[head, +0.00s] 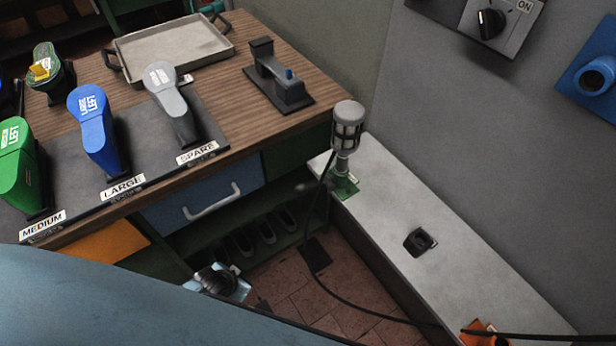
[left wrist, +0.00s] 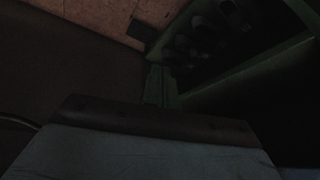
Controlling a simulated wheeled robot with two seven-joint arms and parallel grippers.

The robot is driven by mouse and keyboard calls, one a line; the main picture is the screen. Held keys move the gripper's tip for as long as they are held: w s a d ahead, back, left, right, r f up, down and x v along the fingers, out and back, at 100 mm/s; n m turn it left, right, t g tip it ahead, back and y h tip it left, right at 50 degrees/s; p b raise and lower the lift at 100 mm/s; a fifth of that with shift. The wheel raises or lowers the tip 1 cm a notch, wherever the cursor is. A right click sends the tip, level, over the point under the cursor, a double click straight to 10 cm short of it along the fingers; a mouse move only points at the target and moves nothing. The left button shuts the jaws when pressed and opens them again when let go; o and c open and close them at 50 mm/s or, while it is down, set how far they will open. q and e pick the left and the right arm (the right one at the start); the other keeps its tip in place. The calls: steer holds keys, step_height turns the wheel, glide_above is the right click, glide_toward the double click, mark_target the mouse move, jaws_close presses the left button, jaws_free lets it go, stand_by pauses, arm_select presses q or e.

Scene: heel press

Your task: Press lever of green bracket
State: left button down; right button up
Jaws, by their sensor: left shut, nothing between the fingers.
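My left gripper (head: 214,280) shows as a dark, partly hidden shape low in front of the bench. It is shut and empty, below and left of the green bracket and well apart from it. The left wrist view is very dark and does not show the bracket. My right gripper is not in view.
A wooden bench (head: 225,110) holds green, blue and grey shoe lasts and a tray (head: 170,45). A black cable (head: 320,285) loops from the lamp across the floor. A black fitting (head: 420,242) and an orange bracket (head: 482,333) lie along the ledge. A blue surface fills the lower left.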

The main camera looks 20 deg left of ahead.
mark_target(308, 188)
arm_select(q)
steer(key=w+d+r+m+t+h, duration=0.1)
steer(key=w+d+r+t, duration=0.1)
steer(key=w+r, duration=0.9)
steer(key=w+d+r+m+h+p, duration=0.1)
steer(key=d+r, duration=0.3)
steer(key=r, duration=1)
steer(key=d+r+m+t+h+p, duration=0.1)
steer(key=d+r+m+h+p, duration=0.1)
steer(key=r, duration=1.1)
steer(key=d+m+h, duration=0.1)
steer(key=d+m, duration=0.1)
steer(key=d, duration=0.1)
steer(key=shift+w+r+h, duration=0.3)
steer(key=shift+w+r, duration=0.05)
steer(key=shift+w, duration=0.05)
steer(key=shift+d, duration=0.1)
